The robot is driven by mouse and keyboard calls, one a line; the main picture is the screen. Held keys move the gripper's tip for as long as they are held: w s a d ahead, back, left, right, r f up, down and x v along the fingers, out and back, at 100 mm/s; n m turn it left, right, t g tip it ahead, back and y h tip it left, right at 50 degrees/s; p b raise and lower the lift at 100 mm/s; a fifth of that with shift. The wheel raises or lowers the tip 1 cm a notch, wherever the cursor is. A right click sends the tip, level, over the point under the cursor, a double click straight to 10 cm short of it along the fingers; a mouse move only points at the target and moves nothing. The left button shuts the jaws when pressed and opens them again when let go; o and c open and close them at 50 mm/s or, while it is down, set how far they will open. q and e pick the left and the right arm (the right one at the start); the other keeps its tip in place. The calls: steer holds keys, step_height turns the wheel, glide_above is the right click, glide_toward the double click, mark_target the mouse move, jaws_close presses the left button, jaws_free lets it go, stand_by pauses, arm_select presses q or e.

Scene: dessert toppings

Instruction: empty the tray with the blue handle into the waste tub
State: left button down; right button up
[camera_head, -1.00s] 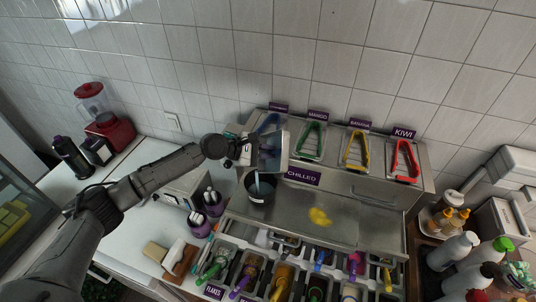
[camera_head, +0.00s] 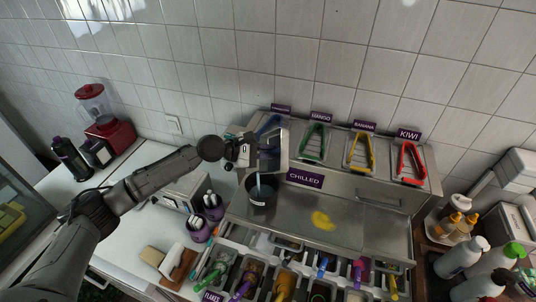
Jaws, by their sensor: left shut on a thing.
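My left gripper (camera_head: 246,153) is shut on a metal tray (camera_head: 276,150), held up on edge, steeply tilted, above the dark waste tub (camera_head: 263,200). The tub stands on the steel counter, with a pale blue strip showing inside it. A blue handle shape (camera_head: 270,124) shows just behind the tray's upper edge, partly hidden; I cannot tell whether it is joined to the held tray. The tray's inside is too small to read, and no falling contents are visible. My right gripper is not in view.
Trays with green (camera_head: 312,140), yellow (camera_head: 361,152) and red (camera_head: 411,162) handles sit in the back row. A yellow patch (camera_head: 322,220) lies on the steel counter. Topping bins with coloured handles fill the front. Bottles (camera_head: 462,256) stand at the right.

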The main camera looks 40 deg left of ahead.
arm_select(q)
steer(key=shift+b, duration=0.8)
steer(key=shift+r+p, duration=0.15)
steer(key=shift+p, duration=0.6)
steer(key=shift+w+d+p, duration=0.1)
steer(key=shift+p, duration=0.75)
steer(key=shift+w+d+f+g+y+p, duration=0.15)
steer(key=shift+w+f+g+y+p, duration=0.2)
steer(key=shift+p, duration=1.45)
steer(key=shift+d+g+p, duration=0.1)
steer(key=shift+g+p, duration=0.15)
steer(key=shift+p, duration=0.45)
steer(key=shift+w+d+y+p, duration=0.2)
steer(key=shift+y+p, duration=0.15)
steer(key=shift+p, duration=0.9)
steer(key=shift+w+d+f+g+y+p, duration=0.1)
steer(key=shift+w+f+g+y+p, duration=0.25)
steer(key=shift+g+p, duration=0.4)
steer(key=shift+w+d+f+g+y, duration=0.35)
steer(key=shift+g+y, duration=0.2)
steer(key=shift+w+d+f+g+y, duration=0.3)
steer(key=shift+f+g+y, duration=0.45)
steer(key=shift+g, duration=0.4)
steer(key=shift+w+d+f+g+y, duration=0.3)
steer(key=shift+f+g+y, duration=0.2)
steer(key=shift+g+y, duration=0.55)
steer(key=shift+w+d+f+g+y, duration=0.2)
steer(key=shift+w+f+g+y, duration=0.2)
steer(key=shift+f+g+y, duration=0.6)
